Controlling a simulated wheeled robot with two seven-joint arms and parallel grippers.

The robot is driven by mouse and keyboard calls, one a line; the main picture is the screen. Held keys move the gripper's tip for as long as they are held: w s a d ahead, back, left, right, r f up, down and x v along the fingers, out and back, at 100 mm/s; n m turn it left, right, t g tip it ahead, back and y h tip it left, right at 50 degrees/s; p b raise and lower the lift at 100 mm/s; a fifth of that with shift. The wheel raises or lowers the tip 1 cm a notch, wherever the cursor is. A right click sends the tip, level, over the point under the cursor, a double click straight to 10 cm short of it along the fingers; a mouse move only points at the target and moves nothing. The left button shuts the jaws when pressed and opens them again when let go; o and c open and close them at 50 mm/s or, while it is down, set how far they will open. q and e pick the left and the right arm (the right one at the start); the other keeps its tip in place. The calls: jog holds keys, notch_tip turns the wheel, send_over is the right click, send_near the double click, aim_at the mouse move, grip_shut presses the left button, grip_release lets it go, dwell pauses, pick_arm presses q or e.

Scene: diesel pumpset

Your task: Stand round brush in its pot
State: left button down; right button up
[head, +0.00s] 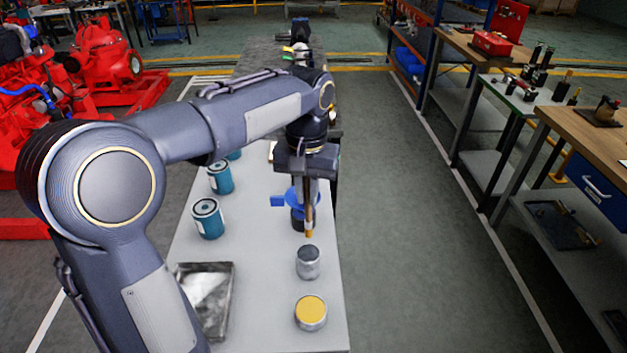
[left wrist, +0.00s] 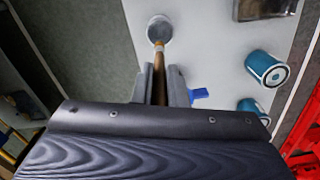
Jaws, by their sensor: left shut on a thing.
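My left gripper (head: 308,186) is shut on the round brush (head: 309,222), which hangs roughly upright, its lower tip yellowish. In the left wrist view the brush's wooden shaft (left wrist: 161,83) runs between the two fingers (left wrist: 162,88). The pot, a small open grey metal can (head: 308,262), stands on the grey bench just nearer than the brush. In the head view the brush tip is apart from the pot. In the left wrist view the tip overlaps the pot (left wrist: 159,26); its height over the rim is hard to tell. My right gripper is not in view.
A tin with a yellow top (head: 311,313) stands nearer on the bench (head: 265,285). A metal tray (head: 212,312) and teal cans (head: 208,219) are at left. A blue item with a dark base (head: 298,216) stands close behind the brush.

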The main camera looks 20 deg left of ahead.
aim_at(307, 211)
pick_arm(q)
jog(key=shift+s, duration=0.1)
jog(key=shift+r, duration=0.15)
jog(key=shift+r+p, duration=0.1)
jog(key=shift+p, duration=0.25)
notch_tip(307, 211, down, 5)
jog(key=b, duration=0.3)
jog(key=shift+s, duration=0.1)
dwell(1.2)
jog(key=shift+f, duration=0.25)
